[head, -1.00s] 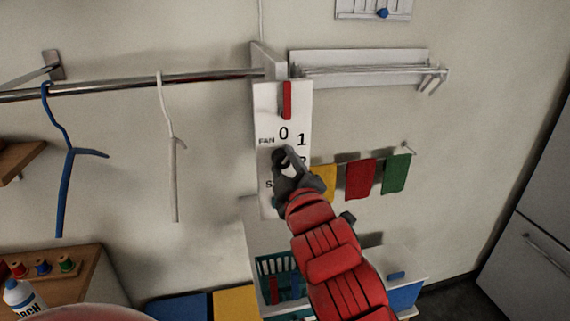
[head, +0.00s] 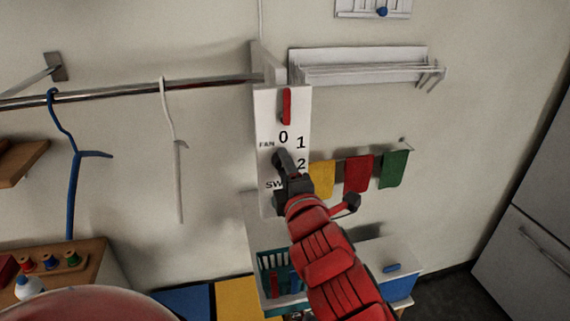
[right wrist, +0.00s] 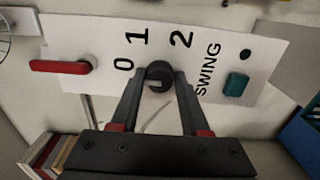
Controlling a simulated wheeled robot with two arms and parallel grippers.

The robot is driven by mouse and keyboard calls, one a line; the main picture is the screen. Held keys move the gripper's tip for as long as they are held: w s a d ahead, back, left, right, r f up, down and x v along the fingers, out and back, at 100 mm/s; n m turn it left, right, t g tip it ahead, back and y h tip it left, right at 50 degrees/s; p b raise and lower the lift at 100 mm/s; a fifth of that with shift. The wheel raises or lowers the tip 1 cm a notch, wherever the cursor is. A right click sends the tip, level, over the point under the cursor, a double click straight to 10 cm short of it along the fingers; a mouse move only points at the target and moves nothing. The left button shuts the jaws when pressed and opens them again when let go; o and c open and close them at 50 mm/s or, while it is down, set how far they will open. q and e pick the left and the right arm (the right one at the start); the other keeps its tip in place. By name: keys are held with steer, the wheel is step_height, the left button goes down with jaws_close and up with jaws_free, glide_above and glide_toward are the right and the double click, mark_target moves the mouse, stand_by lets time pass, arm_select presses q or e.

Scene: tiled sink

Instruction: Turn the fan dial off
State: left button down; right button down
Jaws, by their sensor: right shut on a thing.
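A white control panel (head: 267,104) marked FAN, 0, 1, 2 and SWING is upright on the wall side. The fan dial is a dark round knob (right wrist: 159,74) with a small pale mark, beside the digits in the right wrist view. I cannot tell for certain which digit it points at. My right gripper (head: 281,157) is shut on the dial, with one finger on each side; the jaws also show in the right wrist view (right wrist: 157,85). In the head view the gripper hides most of the dial. My left gripper is not in view.
On the panel are a red lever (head: 287,106) and a teal button (right wrist: 236,84). A rail holds a blue hanger (head: 71,180) and a white hanger (head: 178,180) to the left. Yellow, red (head: 358,174) and green cloths hang close on the right. A teal basket (head: 268,264) stands below.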

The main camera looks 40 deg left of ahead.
stand_by(0.4)
steer(key=shift+c, duration=2)
jaws_free()
steer(key=b+v, duration=1.7)
steer(key=b, duration=0.2)
steer(key=shift+s+b, duration=0.2)
steer(key=shift+b, duration=0.15)
